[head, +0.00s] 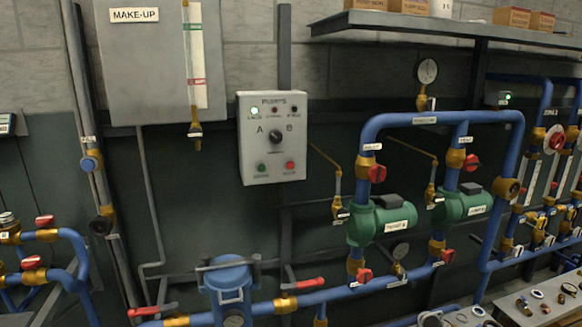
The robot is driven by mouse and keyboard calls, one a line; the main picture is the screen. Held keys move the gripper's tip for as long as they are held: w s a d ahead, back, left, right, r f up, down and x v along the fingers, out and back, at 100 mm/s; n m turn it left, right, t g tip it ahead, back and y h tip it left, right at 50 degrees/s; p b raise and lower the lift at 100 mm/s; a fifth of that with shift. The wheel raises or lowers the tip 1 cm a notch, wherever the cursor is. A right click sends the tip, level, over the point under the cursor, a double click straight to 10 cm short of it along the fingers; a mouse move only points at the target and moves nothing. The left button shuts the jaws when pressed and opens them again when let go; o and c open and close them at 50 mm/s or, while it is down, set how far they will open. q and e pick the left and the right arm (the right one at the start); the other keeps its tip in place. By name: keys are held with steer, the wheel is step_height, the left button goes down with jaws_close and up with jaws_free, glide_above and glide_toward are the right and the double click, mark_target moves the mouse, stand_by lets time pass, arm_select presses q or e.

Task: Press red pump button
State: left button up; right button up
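The pump control box (272,137) is a pale grey panel labelled for pumps, fixed to a vertical post left of the picture's middle. Its red button (290,165) is at the lower right of its face. A green button (262,168) is beside it at the lower left. A black selector knob (275,135) sits between the letters A and B. A lamp (254,111) at the upper left is lit greenish white; the other two look dark. Nothing covers the box. Neither of my grippers shows in the head view.
Blue pipes (412,121) with two green pumps (381,221) and red-handled valves stand to the right. A blue vessel (228,279) and pipe run below the box. A shelf (450,30) with boxes overhangs the upper right. A bench (545,303) with small parts is at the lower right.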

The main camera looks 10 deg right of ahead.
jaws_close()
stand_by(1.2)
